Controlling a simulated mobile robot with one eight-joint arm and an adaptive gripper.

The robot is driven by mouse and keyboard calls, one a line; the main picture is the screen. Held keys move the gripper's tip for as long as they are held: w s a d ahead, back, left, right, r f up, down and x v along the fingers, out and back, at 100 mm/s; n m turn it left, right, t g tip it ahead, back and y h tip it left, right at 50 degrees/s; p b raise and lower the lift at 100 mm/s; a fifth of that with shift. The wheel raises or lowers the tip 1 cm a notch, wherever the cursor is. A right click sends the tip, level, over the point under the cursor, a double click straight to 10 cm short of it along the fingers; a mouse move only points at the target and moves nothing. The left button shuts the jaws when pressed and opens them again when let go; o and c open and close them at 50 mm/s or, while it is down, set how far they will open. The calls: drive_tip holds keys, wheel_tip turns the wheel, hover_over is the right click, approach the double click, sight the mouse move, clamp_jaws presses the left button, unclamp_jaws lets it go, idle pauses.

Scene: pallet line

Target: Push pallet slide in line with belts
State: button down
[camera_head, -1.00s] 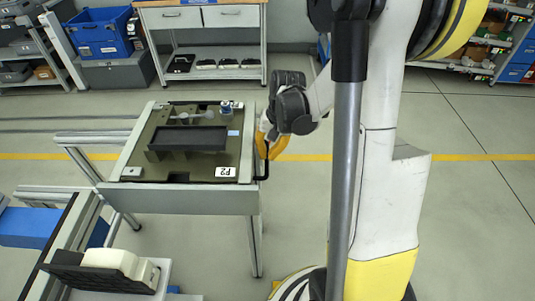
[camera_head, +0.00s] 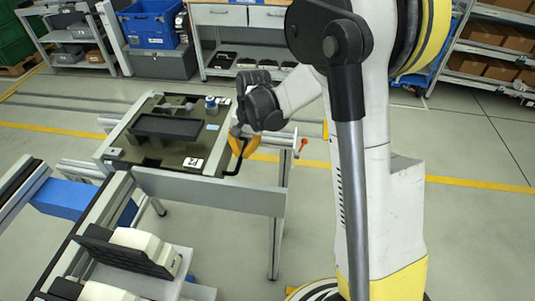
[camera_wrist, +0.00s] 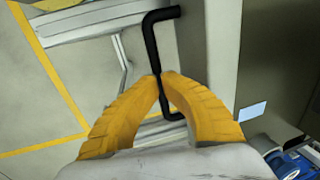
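The pallet slide (camera_head: 210,188) is a grey-edged platform on a metal stand in the head view. It bears a dark olive pallet (camera_head: 120,152) with a black tray, a small blue-and-white part and a "P2" label. A black bent handle (camera_head: 240,157) sticks out at its right side, also seen in the wrist view (camera_wrist: 151,40). My gripper (camera_head: 243,143) is at this handle. In the wrist view its yellow fingers (camera_wrist: 161,76) close around the handle's bar. The near belt (camera_head: 112,200) ends close to the slide's front left part; exact alignment is unclear.
Bare stand rails (camera_head: 270,142) and a red knob (camera_head: 303,143) show right of the slide. A blue box (camera_head: 65,200) and a black rack with pale parts (camera_head: 125,255) are at lower left. A workbench (camera_head: 238,15) stands behind. Floor at right is clear.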

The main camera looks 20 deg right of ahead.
sight(166, 120)
drive_tip(key=w+a, duration=0.4)
drive_tip(key=a, duration=0.2)
drive_tip(key=w+a+p, duration=0.1)
drive_tip(key=w+a, duration=0.4)
drive_tip(key=a, duration=0.2)
drive_tip(key=w+a, duration=0.4)
drive_tip(key=a, duration=0.3)
drive_tip(key=shift+w+a, duration=0.2)
drive_tip(key=shift+w, duration=0.1)
drive_tip(key=c, duration=1.5)
unclamp_jaws()
drive_tip(key=shift+w+a+f, duration=0.1)
drive_tip(key=shift+w+a, duration=0.05)
drive_tip(key=shift+o, duration=0.2)
drive_tip(key=r, duration=0.4)
drive_tip(key=s+d+r, duration=0.1)
drive_tip(key=r, duration=0.3)
drive_tip(key=d+r, duration=0.1)
drive_tip(key=r, duration=0.3)
drive_tip(key=shift+s, duration=0.2)
